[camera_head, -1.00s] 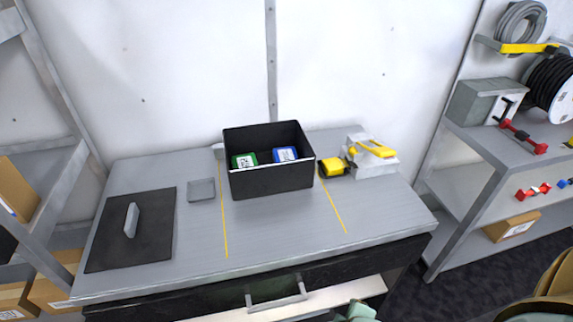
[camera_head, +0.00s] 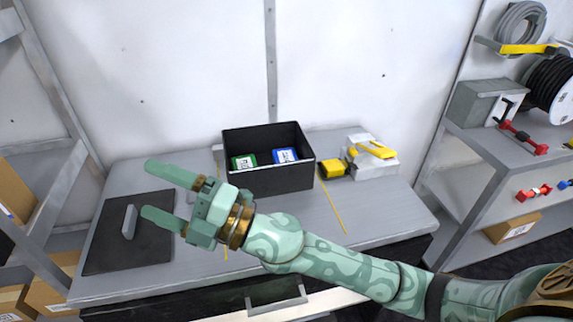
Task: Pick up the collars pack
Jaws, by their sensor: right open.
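Two small packs lie in an open black bin (camera_head: 270,182) on the workbench: a green one (camera_head: 244,162) on the left and a blue one (camera_head: 285,155) on the right. Both have white labels, too small to read, so I cannot tell which is the collars pack. My right gripper (camera_head: 148,189) is open and empty, its fingers pointing left above the bench and the dark mat, left of the bin and apart from it. My left gripper is not in view.
A dark mat (camera_head: 105,245) with a grey handle-like block (camera_head: 129,222) lies on the bench's left. My right arm covers the front middle and most of a small grey tray. A yellow tool (camera_head: 332,168) and a white device (camera_head: 377,166) stand right of the bin.

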